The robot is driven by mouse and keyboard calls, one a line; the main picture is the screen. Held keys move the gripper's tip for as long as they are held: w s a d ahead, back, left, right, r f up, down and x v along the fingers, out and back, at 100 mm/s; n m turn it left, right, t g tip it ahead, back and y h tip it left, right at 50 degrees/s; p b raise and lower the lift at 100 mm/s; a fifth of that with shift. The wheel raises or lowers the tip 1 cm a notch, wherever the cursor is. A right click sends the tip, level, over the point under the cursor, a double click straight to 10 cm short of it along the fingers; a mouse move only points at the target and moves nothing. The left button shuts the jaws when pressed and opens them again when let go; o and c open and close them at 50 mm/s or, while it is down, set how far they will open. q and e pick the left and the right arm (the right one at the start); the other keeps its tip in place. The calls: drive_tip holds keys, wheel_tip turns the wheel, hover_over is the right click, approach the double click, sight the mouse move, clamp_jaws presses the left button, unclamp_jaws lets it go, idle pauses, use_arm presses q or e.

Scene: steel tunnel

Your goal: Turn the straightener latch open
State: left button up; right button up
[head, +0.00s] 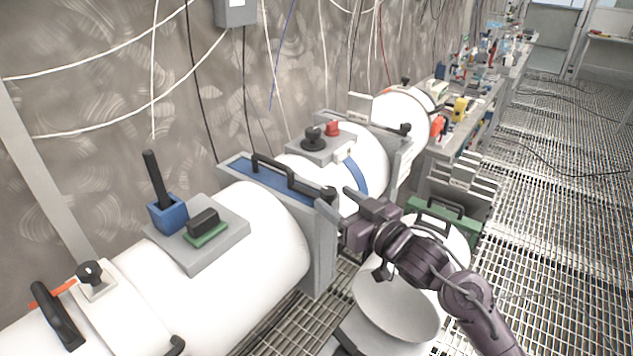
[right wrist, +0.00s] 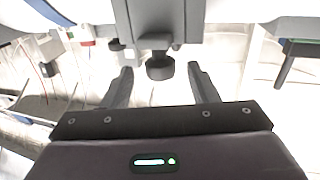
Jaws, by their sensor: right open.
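A dark knob (head: 329,193) sits at the near top corner of a grey upright frame (head: 320,250) between white cylinder sections. I take it for the straightener latch, though no label shows. My right gripper (head: 346,214) is close beside this corner, its jaws open and empty. In the right wrist view a dark round knob (right wrist: 160,68) on a grey mount lies ahead, between the lines of the two spread fingers (right wrist: 163,85). I see no contact between fingers and knob. My left gripper is not in view.
A long black handle (head: 285,178) runs along the blue-topped frame. A blue box with an upright black lever (head: 155,175) and a black handle on a green base (head: 204,223) stand on the nearer cylinder (head: 265,235). Grated floor (head: 560,200) is open at right.

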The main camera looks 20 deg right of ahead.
sight(323, 189)
drive_tip(key=x, duration=0.2)
drive_tip(key=shift+w+a+r+p, duration=0.15)
drive_tip(key=shift+w+r+p, duration=0.1)
drive_tip(key=shift+w+p, duration=0.1)
drive_tip(key=shift+f+x, duration=0.2)
drive_tip(key=shift+x, duration=0.85)
drive_tip(key=shift+w+a+p, duration=0.1)
drive_tip(key=shift+w+p, duration=0.15)
drive_tip(key=shift+p, duration=0.05)
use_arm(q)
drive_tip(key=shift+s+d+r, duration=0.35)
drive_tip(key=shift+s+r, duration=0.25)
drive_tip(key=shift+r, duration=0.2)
use_arm(e)
clamp_jaws()
